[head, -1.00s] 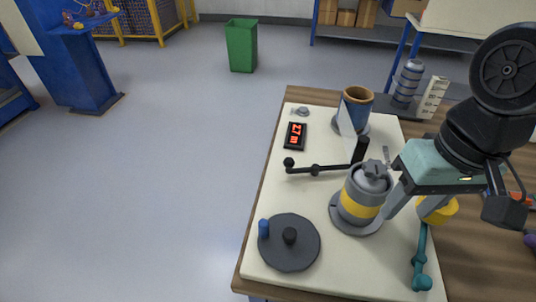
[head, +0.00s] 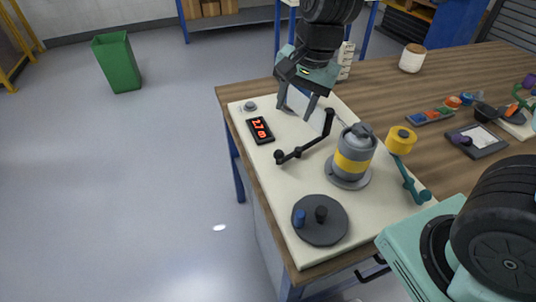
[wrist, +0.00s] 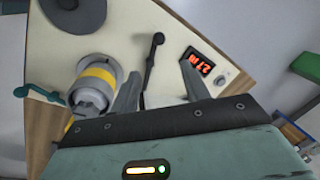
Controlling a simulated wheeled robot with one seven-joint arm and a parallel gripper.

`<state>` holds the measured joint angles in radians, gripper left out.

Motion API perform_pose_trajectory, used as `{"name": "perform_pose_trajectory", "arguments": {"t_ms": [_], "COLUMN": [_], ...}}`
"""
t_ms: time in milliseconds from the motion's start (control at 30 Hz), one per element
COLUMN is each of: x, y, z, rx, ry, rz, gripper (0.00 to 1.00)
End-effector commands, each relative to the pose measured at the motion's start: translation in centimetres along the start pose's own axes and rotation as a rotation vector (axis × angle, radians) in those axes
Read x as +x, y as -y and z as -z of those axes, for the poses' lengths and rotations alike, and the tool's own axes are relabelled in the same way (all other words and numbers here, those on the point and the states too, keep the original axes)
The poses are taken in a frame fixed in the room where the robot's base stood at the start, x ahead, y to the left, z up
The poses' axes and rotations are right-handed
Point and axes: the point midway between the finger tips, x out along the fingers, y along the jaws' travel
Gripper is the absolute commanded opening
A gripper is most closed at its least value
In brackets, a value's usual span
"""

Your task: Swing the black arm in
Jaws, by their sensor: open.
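The black arm (head: 304,149) lies low over the cream board (head: 260,175), with a round knob at its left end and an upright black peg at its right end. It stands apart from the grey roller with a yellow band (head: 354,156). My gripper (head: 297,112) is open and empty above the back of the board, beyond the black arm. In the wrist view, the black arm (wrist: 151,62) runs between and ahead of my spread fingers (wrist: 160,88), its peg end partly hidden low in the picture.
A red-digit display (head: 260,130) and a grey button (head: 250,106) lie at the board's back left. A dark disc (head: 320,220) with two pegs is at the front. A teal arm with a yellow roller (head: 401,141) stands right. Trays (head: 430,117) lie farther right.

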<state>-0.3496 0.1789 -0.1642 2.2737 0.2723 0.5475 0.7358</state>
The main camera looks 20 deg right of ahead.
Motion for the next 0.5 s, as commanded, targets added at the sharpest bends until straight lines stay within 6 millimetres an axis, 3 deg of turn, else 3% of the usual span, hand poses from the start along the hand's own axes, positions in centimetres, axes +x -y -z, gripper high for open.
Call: {"name": "perform_pose_trajectory", "arguments": {"t_ms": [500], "x": [10.3], "y": [-0.2], "z": [-0.1], "rx": [-0.001], "ry": [0.004], "rz": [-0.006], "gripper": [0.46]}}
